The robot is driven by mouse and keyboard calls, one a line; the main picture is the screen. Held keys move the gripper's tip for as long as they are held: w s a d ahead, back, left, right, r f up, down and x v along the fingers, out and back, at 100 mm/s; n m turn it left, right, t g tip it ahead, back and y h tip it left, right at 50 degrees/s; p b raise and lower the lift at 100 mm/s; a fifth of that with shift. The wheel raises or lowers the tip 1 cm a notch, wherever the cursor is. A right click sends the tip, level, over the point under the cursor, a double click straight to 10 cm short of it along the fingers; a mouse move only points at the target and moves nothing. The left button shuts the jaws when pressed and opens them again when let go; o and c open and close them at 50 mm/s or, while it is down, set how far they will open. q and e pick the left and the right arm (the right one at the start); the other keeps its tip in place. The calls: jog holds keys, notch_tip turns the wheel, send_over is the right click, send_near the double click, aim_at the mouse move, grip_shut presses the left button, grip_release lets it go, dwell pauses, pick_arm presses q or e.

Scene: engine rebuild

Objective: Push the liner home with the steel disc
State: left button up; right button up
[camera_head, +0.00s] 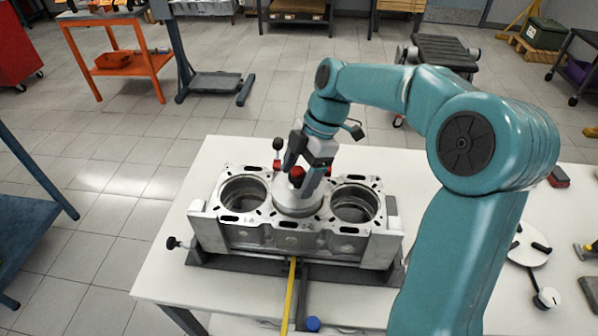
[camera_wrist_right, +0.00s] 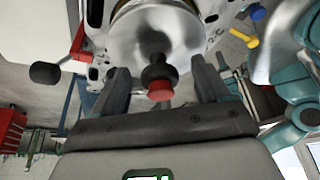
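The engine block (camera_head: 265,237) is a grey casting with three bores in a row, held in a dark fixture on the white table. The steel disc (camera_head: 290,203) sits over the middle bore; its red knob on a black stem points up. In the right wrist view the disc (camera_wrist_right: 190,35) shows with its red knob (camera_wrist_right: 160,91). My right gripper (camera_head: 306,182) is at the knob from above. In the wrist view its fingers (camera_wrist_right: 161,88) stand apart, with gaps on both sides of the knob. The liner is hidden under the disc. My left gripper is out of view.
A black ball-ended lever (camera_head: 278,145) stands behind the block, near my right gripper. A yellow bar (camera_head: 290,290) runs from the block's front. A blue cap (camera_head: 313,323) lies below it. A white round plate with black handles (camera_head: 528,245) lies at right. The table's left corner is bare.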

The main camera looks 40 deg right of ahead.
jog(key=p+v, duration=0.2)
jog(key=v, duration=1.4)
jog(key=shift+r, duration=0.2)
